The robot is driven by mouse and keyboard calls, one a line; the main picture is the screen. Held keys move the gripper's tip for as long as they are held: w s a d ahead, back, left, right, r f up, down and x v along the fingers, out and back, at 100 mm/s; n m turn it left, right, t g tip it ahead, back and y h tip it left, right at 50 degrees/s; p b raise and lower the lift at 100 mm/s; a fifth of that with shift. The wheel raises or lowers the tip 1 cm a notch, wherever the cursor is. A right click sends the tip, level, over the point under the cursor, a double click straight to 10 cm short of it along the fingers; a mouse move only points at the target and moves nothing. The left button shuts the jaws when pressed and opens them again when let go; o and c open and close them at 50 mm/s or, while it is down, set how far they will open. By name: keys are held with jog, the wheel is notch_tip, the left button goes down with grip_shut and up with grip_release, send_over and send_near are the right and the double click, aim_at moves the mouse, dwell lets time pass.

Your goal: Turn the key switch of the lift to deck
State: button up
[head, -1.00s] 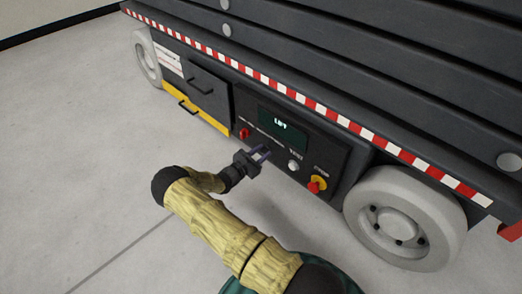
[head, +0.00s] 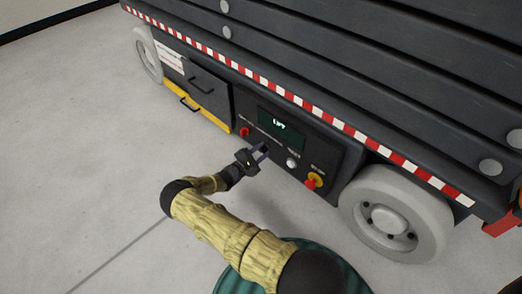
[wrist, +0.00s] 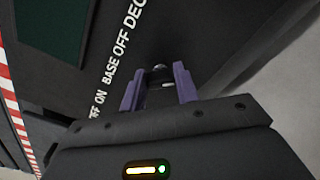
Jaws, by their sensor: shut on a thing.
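The lift's dark control panel (head: 322,157) faces me in the head view, with a lit display (head: 281,126) on it. My gripper (head: 265,151) is at the panel, below the display. In the wrist view, the purple fingers of my gripper (wrist: 158,82) point at the panel beside the white label "BASE OFF DECK" (wrist: 125,45). They are shut on a small grey piece, the key switch (wrist: 160,68), mostly hidden between the fingertips. I cannot tell which label it points to. In the head view my gripper hides it.
A red knob (head: 244,132) is left of my gripper. A pale round button (head: 291,162) and a red stop button on yellow (head: 313,181) are close on its right. A wheel (head: 395,215) stands further right. The floor in front is clear.

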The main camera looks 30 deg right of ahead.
jog(key=shift+f, duration=0.15)
jog(key=o, duration=0.8)
jog(key=shift+o, duration=0.9)
jog(key=shift+a, duration=0.15)
jog(key=shift+s+a+p, duration=0.15)
jog(key=shift+a+p, duration=0.15)
jog(key=shift+a, duration=0.1)
jog(key=p+v, duration=0.5)
jog(key=v, duration=1.1)
jog(key=shift+a, duration=0.25)
jog(key=shift+s+r, duration=0.1)
jog(key=shift+r, duration=0.15)
